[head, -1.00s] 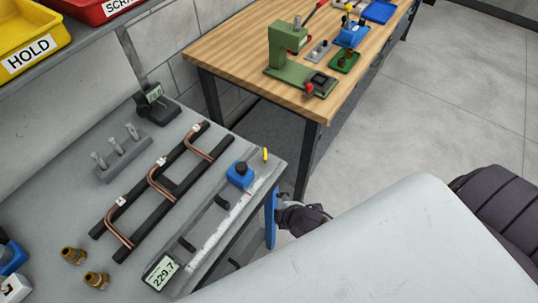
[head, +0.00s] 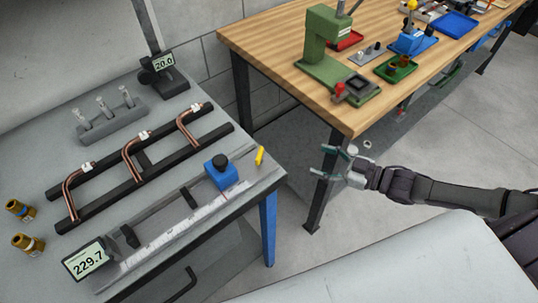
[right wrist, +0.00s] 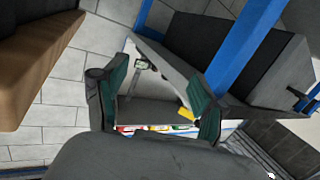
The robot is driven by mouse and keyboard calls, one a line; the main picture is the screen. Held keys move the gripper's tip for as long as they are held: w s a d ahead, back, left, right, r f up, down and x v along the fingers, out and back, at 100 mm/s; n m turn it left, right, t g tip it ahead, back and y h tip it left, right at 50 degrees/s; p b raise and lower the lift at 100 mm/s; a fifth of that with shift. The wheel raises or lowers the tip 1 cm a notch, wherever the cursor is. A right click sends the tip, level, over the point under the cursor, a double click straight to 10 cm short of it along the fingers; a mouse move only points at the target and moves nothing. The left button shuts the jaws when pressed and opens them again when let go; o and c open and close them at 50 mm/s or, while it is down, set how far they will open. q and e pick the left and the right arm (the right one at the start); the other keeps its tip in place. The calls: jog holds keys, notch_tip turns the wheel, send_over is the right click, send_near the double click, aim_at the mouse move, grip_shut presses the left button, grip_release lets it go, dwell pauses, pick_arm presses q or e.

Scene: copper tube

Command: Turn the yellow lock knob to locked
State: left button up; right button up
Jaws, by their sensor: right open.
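The yellow lock knob (head: 259,156) is a small upright yellow piece at the right end of the grey measuring rail (head: 205,213), beside the blue stop block (head: 222,172) with its black knob. It also shows as a yellow patch (right wrist: 186,113) by the right-hand finger in the right wrist view. My right gripper (head: 328,162) is open and empty, to the right of the knob and apart from it, past the bench's right edge. Its two fingers also show in the right wrist view (right wrist: 154,92). My left gripper is not in view.
Bent copper tubes (head: 135,160) lie on a black rack behind the rail. A display (head: 86,260) reads 229.7 at the rail's left end. A wooden table (head: 290,55) with a green press (head: 330,55) stands behind my right gripper. A gap separates bench and table.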

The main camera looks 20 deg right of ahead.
aim_at(261, 155)
jog(key=s+a+r+n+g+y+b, duration=0.2)
jog(key=s+a+r+y, duration=0.3)
jog(key=r, duration=0.5)
jog(key=shift+h, duration=0.4)
jog(key=x, duration=0.4)
jog(key=s+p+x, duration=0.1)
jog(key=x, duration=0.3)
jog(key=a+x, duration=0.1)
jog(key=x, duration=0.3)
jog(key=shift+s+f+p, duration=0.1)
jog(key=shift+s+p, duration=0.05)
jog(key=shift+p, duration=0.2)
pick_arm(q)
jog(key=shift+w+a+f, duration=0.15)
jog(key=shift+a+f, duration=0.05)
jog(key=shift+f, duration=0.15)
pick_arm(e)
jog(key=shift+w+a+f, duration=0.1)
jog(key=shift+w+a, duration=0.25)
jog(key=shift+a, duration=0.15)
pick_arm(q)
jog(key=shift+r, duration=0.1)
pick_arm(e)
jog(key=c, duration=1.2)
